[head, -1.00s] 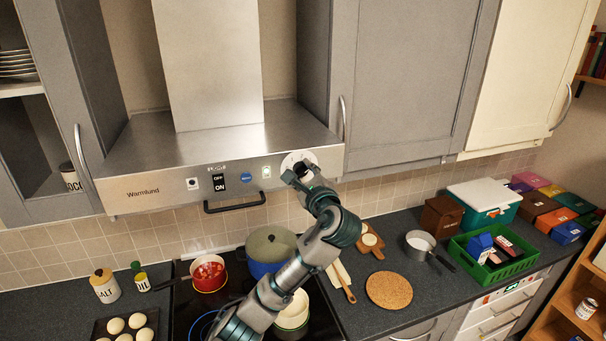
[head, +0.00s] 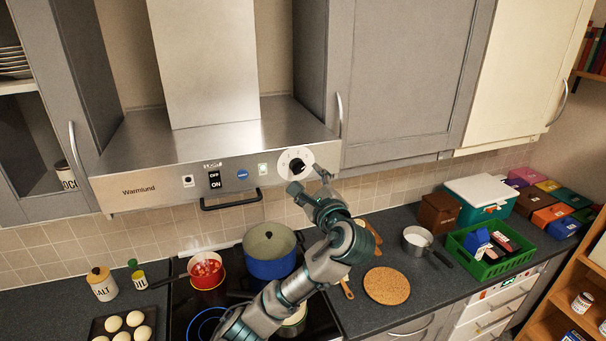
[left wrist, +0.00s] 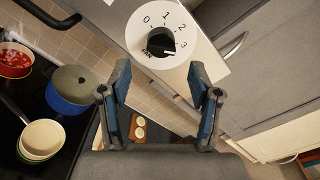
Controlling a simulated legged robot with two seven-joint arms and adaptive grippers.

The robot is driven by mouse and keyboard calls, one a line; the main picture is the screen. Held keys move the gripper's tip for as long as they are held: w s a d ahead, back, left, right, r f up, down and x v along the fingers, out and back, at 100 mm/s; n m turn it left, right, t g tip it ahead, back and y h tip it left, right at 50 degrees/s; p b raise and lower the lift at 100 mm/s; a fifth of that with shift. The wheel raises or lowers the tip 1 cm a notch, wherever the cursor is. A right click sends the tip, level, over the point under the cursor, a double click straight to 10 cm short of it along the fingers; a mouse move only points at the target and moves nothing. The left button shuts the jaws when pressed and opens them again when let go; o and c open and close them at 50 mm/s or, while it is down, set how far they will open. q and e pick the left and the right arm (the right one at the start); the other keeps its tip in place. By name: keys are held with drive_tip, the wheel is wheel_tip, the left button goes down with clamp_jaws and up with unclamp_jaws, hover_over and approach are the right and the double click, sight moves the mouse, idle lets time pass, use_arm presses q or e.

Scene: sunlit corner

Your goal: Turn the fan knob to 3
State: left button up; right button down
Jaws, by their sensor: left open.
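The fan knob (head: 297,166) is black on a round white dial at the right end of the range hood's front panel. In the left wrist view the knob (left wrist: 160,42) is ringed by 0, 1, 2 and 3. A light mark on the knob lies toward its lower right, on the side of the 3; the exact setting is hard to read. My left gripper (head: 309,180) is just below and right of the knob, apart from it. In the left wrist view its fingers (left wrist: 159,72) are spread and empty, below the dial. My right gripper is not in view.
A black handle bar (head: 231,200) juts from the hood (head: 135,188), left of the knob. A cabinet door handle (head: 339,115) is above right. Below are a blue pot (head: 270,268) and a red pan (head: 207,281) on the hob. A green crate (head: 482,276) stands right on the counter.

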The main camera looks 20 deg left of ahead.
use_arm(q)
drive_tip(key=v, duration=0.6)
drive_tip(key=shift+d, duration=0.4)
drive_tip(key=shift+s+f, duration=0.1)
